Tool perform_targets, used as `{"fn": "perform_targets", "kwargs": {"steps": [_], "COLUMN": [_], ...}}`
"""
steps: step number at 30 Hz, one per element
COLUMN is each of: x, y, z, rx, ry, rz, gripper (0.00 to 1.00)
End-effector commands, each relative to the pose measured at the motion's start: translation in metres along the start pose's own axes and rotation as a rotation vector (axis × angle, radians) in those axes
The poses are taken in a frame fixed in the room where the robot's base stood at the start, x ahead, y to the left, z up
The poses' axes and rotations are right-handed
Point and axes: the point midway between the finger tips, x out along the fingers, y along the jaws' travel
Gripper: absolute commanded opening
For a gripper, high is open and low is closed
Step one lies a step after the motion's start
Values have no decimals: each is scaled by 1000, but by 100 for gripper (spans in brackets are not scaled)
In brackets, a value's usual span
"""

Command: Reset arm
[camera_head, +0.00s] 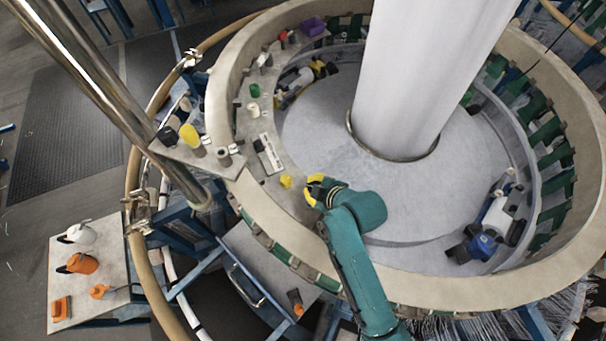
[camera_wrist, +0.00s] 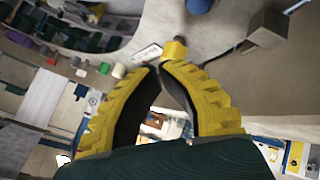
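My gripper (camera_head: 312,188) is at the end of my teal arm, over the inner edge of the ring ledge. In the wrist view my gripper (camera_wrist: 159,66) shows two ribbed yellow fingers with black inner pads. Their tips come together, and nothing is visible held between them. A small yellow piece (camera_head: 285,181) is on the ledge just left of the gripper in the head view. In the wrist view the yellow piece (camera_wrist: 174,49) appears just beyond the fingertips.
The pale ring (camera_head: 440,290) of the loom circles a thick white column (camera_head: 420,80). A white label plate (camera_head: 269,152) and several small coloured parts are on the ledge. A shuttle (camera_head: 487,226) sits at the right inside the ring. A side table (camera_head: 110,240) holds orange items.

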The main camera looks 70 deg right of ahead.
Motion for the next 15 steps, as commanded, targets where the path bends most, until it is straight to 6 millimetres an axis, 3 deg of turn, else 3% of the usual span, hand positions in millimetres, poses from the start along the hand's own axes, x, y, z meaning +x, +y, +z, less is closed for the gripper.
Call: {"fn": "perform_targets", "kwargs": {"steps": [10, 13, 15], "x": [-1, -12, -27], "y": [2, 16, 29], "z": [-4, -43, -89], "rx": [0, 8, 25], "ry": [5, 68, 145], "rz": [4, 40, 78], "gripper": [0, 0, 0]}}
